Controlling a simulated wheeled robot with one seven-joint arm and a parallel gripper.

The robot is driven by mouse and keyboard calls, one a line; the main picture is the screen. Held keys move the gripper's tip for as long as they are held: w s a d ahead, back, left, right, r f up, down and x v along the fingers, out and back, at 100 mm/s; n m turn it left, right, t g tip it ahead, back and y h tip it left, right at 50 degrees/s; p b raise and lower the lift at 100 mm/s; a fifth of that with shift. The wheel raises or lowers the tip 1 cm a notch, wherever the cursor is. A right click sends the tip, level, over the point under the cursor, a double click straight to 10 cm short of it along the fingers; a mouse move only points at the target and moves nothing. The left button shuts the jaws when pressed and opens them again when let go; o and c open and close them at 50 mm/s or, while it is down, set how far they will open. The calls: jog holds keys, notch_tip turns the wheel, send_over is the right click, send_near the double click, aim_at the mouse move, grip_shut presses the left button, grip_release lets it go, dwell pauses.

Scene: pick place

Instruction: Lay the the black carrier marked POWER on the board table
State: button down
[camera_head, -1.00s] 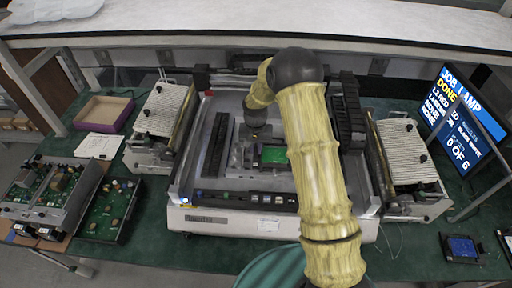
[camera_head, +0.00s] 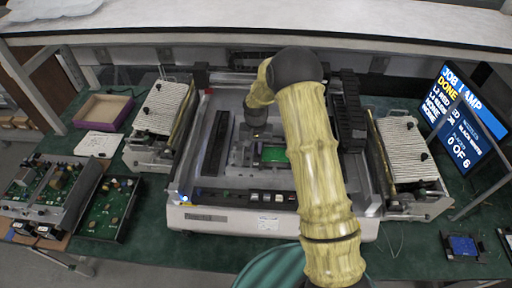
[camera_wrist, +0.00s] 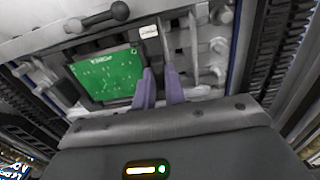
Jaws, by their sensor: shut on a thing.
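The black carrier (camera_wrist: 78,82) frames a green circuit board in the wrist view, with white lettering along the board's top edge. A small white label sits by its upper right corner, too small to read. In the head view, the carrier's green board (camera_head: 273,154) shows in the middle of the machine. My gripper (camera_wrist: 162,78) has purple fingers at the carrier's right side and is shut on it. The grip point is partly hidden. The board table (camera_wrist: 205,92) is the grey metal area around and under the carrier. I cannot tell whether the carrier touches it.
A long dark rail (camera_head: 213,145) lies left of the carrier. White ribbed feeders (camera_head: 162,108) flank the machine on both sides. A purple-edged tray (camera_head: 103,111) and spare boards (camera_head: 107,208) stand at left. A monitor (camera_head: 464,115) stands at right. A shelf (camera_head: 250,30) overhangs the back.

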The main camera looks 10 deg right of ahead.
jog(key=shift+w, duration=0.1)
jog(key=c, duration=1.4)
grip_release()
jog(key=shift+c, duration=0.3)
jog(key=shift+c, duration=1.4)
jog(key=shift+r, duration=0.1)
jog(key=shift+r+p, duration=2.15)
jog(key=shift+r, duration=1.25)
